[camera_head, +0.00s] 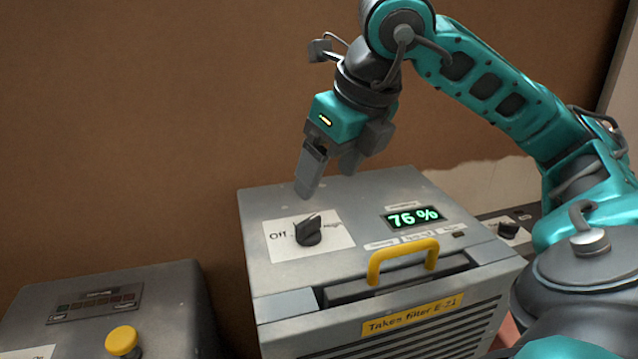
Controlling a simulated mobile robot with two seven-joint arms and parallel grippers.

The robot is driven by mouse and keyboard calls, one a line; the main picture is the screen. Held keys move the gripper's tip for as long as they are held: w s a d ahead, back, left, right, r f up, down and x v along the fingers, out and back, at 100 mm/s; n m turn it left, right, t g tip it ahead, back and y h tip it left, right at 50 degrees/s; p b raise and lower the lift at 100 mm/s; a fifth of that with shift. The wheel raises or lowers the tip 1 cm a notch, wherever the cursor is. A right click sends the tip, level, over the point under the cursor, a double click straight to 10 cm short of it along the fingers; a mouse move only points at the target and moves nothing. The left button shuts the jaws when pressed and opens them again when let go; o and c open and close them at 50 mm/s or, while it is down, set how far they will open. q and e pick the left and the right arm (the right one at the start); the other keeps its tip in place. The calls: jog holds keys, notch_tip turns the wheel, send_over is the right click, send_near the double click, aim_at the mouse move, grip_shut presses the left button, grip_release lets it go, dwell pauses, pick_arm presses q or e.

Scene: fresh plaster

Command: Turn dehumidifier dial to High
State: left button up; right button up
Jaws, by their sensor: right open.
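The dehumidifier (370,190) is a grey box with a yellow handle, a vented front and a green display reading 76 %. Its black dial (309,231) sits on a white label plate on the top face, left of the display. "Off" is printed left of the dial; a word at its upper right is too small to read surely. The dial's pointer leans toward the upper right. My right gripper (325,183) is open and empty, above and behind the dial, apart from it, with fingers pointing down. My left gripper is not in view.
A second grey machine (170,290) with a yellow knob (122,341) stands at lower left. Another dark dial (508,228) shows behind the dehumidifier at right. The yellow handle (402,259) rises at the dehumidifier's front edge. A brown wall (140,120) stands behind.

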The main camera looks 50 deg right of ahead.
jog(key=v, duration=0.2)
jog(key=shift+s+r+p, duration=0.15)
jog(key=shift+r+p, duration=0.15)
dwell(0.4)
